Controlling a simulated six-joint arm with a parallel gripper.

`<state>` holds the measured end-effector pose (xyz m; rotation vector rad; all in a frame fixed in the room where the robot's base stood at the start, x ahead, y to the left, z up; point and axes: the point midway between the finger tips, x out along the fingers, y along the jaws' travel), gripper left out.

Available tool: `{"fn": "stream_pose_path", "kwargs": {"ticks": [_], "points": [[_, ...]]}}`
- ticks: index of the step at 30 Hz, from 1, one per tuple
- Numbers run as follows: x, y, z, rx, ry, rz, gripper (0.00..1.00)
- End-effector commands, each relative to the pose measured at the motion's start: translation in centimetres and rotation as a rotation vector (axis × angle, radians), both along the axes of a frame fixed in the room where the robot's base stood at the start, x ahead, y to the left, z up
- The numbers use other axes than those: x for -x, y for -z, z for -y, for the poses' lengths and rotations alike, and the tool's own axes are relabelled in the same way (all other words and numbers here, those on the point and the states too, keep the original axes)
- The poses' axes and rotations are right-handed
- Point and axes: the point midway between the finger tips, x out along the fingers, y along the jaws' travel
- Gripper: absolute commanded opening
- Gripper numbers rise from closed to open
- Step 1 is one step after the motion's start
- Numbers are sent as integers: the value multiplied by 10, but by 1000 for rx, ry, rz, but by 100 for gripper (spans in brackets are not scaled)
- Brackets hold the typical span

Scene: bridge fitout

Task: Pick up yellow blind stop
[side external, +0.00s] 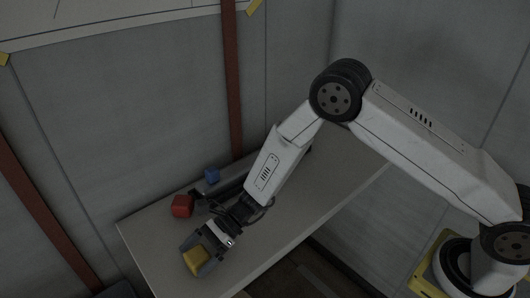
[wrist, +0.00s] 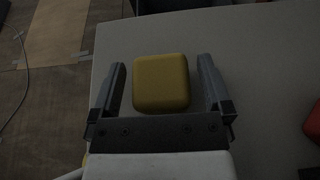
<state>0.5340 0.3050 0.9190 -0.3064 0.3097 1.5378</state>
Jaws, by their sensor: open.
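The yellow blind stop (wrist: 161,82) is a rounded yellow block lying on the grey table. In the wrist view it sits between the two fingers of my gripper (wrist: 161,88), with a gap on each side. The gap on the right looks narrower at the tips than the gap on the left does lower down. In the side view the yellow block (side external: 196,257) shows at the end of my open gripper (side external: 197,254), near the table's front left end. The exact height of the fingers around it is hard to tell.
A red block (side external: 181,206) and a blue block (side external: 212,175) stand farther back on the table (side external: 150,228). A dark long object (side external: 232,184) lies near them, partly hidden by my arm. The red block's edge shows at the wrist view's right (wrist: 312,120). The table edge is close by.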

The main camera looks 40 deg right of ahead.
Motion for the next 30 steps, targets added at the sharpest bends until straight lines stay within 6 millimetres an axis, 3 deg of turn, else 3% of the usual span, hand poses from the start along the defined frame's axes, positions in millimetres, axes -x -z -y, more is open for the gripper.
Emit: {"fn": "stream_pose_path", "kwargs": {"ticks": [5, 12, 14, 30], "points": [[0, 0, 0, 0, 0, 0, 100], [0, 0, 0, 0, 0, 0, 27], [0, 0, 0, 0, 0, 0, 13], [0, -11, 0, -1, 0, 2, 12]]}}
